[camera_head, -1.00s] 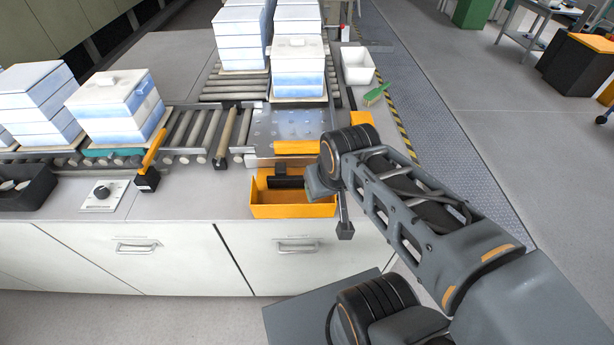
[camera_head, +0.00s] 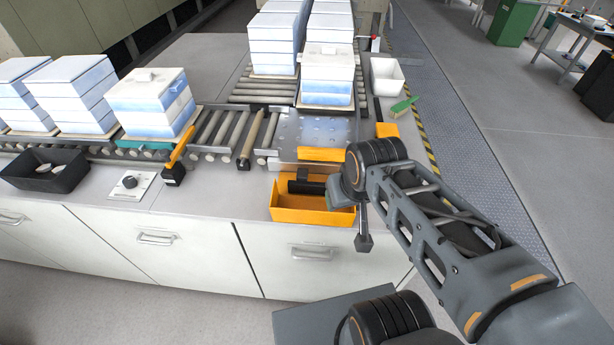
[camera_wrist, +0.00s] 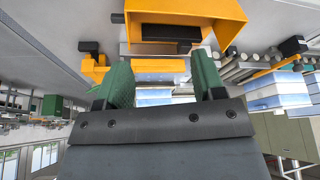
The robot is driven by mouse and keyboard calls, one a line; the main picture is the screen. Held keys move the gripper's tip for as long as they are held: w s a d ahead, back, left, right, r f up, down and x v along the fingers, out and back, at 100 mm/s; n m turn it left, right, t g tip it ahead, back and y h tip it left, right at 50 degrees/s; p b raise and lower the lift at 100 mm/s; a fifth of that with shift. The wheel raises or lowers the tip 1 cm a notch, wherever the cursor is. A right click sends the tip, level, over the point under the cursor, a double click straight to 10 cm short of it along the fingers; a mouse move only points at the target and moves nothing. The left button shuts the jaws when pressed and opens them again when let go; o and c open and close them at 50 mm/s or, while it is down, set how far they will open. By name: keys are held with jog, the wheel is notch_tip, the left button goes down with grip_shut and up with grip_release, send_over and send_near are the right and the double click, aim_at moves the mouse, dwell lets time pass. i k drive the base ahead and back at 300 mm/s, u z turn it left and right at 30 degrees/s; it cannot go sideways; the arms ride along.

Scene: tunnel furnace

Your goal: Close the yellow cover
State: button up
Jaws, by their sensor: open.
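The yellow cover (camera_head: 312,215) is an orange-yellow, box-like piece at the front edge of the counter. Its hollow side faces up, with a black bar (camera_head: 305,187) inside. My arm's wrist end overlaps its right side in the head view, and my gripper's fingers are hidden there. In the wrist view the cover (camera_wrist: 228,12) is at the top, beyond the fingers. My gripper (camera_wrist: 162,75) shows two green-padded fingers set apart with nothing between them. They look apart from the cover, though the exact gap cannot be told.
A metal plate (camera_head: 312,130) and roller tracks (camera_head: 225,130) lie behind the cover. White-blue stacks (camera_head: 152,105) stand on the rollers. An orange lever (camera_head: 178,145) is at left. A white bin (camera_head: 386,76) and green brush (camera_head: 404,106) are back right.

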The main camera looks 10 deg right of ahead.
aim_at(318, 204)
jog(key=u, duration=2.1)
jog(key=k, duration=0.65)
jog(key=z, duration=2.65)
jog(key=k, duration=0.6)
jog(key=u, duration=0.95)
jog(key=i, duration=0.5)
